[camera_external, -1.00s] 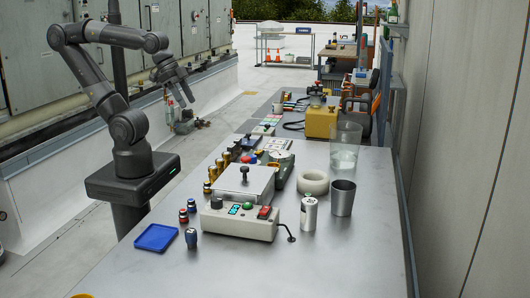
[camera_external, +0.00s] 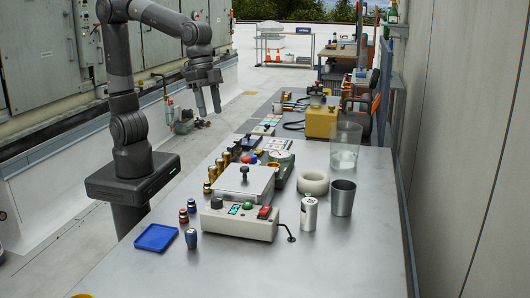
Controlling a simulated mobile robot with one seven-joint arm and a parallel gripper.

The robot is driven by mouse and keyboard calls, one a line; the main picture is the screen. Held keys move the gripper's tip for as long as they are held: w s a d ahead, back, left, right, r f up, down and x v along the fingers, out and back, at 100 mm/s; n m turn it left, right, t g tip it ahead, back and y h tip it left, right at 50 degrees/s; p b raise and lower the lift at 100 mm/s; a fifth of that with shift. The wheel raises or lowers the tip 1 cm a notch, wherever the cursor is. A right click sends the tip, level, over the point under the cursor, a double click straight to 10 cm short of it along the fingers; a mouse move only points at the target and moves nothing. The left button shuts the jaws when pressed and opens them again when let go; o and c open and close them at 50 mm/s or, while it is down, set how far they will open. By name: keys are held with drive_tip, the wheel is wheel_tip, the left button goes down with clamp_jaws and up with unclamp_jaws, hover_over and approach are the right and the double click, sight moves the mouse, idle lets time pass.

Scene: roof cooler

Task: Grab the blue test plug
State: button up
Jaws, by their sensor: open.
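A grey test box (camera_external: 238,222) with buttons and a cable stands right of the plug. Gold cylinders (camera_external: 213,173), a white can (camera_external: 309,214), a dark metal cup (camera_external: 343,198), a white ring (camera_external: 313,181) and a clear beaker (camera_external: 345,146) stand farther back. The right front table is clear.

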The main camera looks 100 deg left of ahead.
drive_tip(key=w+d+f+m+g, duration=0.1)
drive_tip(key=w+d+f, duration=0.15)
drive_tip(key=d, duration=0.35)
drive_tip(key=w+d+f+m, duration=0.1)
drive_tip(key=w+d+f, duration=0.15)
drive_tip(key=d, duration=0.45)
drive_tip(key=m+g+y, duration=0.1)
drive_tip(key=m+y, duration=0.1)
approach(191, 231)
wheel_tip(191, 231, down, 10)
drive_tip(key=shift+w+a+f, duration=0.1)
drive_tip(key=shift+w+a, duration=0.05)
drive_tip(key=shift+c, duration=0.5)
drive_tip(key=c, duration=1)
drive_tip(key=shift+o, duration=0.2)
drive_tip(key=shift+r, duration=0.2)
